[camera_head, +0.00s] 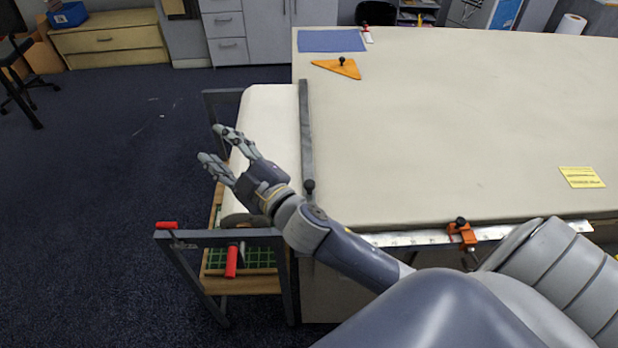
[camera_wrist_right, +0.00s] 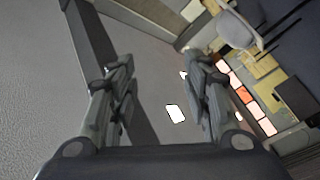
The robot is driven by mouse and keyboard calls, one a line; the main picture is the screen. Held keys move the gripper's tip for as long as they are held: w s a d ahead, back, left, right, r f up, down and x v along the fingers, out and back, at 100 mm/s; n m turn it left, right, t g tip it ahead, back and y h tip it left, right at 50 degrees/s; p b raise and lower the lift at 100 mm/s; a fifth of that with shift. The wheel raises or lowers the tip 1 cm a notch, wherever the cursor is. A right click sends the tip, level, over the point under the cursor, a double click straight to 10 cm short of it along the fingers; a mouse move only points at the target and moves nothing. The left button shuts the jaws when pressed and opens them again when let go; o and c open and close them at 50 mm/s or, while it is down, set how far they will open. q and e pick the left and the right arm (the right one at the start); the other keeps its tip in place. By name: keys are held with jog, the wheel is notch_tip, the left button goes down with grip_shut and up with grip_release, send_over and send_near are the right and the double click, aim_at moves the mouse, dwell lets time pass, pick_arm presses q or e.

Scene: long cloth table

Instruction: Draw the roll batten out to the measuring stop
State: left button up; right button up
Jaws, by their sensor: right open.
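The roll batten (camera_head: 306,135) is a dark grey bar lying along the table's left end, with a black knob (camera_head: 309,187) at its near end. The white roll (camera_head: 270,115) lies left of it. An orange clamp-like stop (camera_head: 462,233) with a black knob sits on the ruler (camera_head: 405,239) along the table's near edge. My right gripper (camera_head: 213,146) is open and empty, over the roll's left side, apart from the batten. Its open fingers also show in the right wrist view (camera_wrist_right: 157,64). My right arm passes close to the batten's near end. My left gripper is not in view.
A dark metal stand (camera_head: 225,238) with red handles holds the roll beside the table. An orange triangle (camera_head: 340,68), a blue mat (camera_head: 331,41) and a yellow note (camera_head: 581,177) lie on the cream table (camera_head: 450,120). Its middle is clear.

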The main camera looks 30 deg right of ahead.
jog(key=s+a+r+n+g+y, duration=0.2)
jog(key=a+r+n+g+y, duration=0.25)
jog(key=a+n+y, duration=0.4)
jog(key=s+a+r+n+g+y, duration=0.25)
jog(key=a+n+g+y, duration=0.3)
jog(key=n, duration=0.65)
jog(key=n+g+h, duration=0.7)
jog(key=g+h, duration=0.2)
jog(key=h, duration=0.9)
send_near(309, 183)
jog(key=shift+m, duration=0.25)
notch_tip(309, 183, down, 7)
jog(key=p, duration=0.3)
jog(key=shift+s+d+f, duration=0.1)
jog(key=shift+f, duration=0.7)
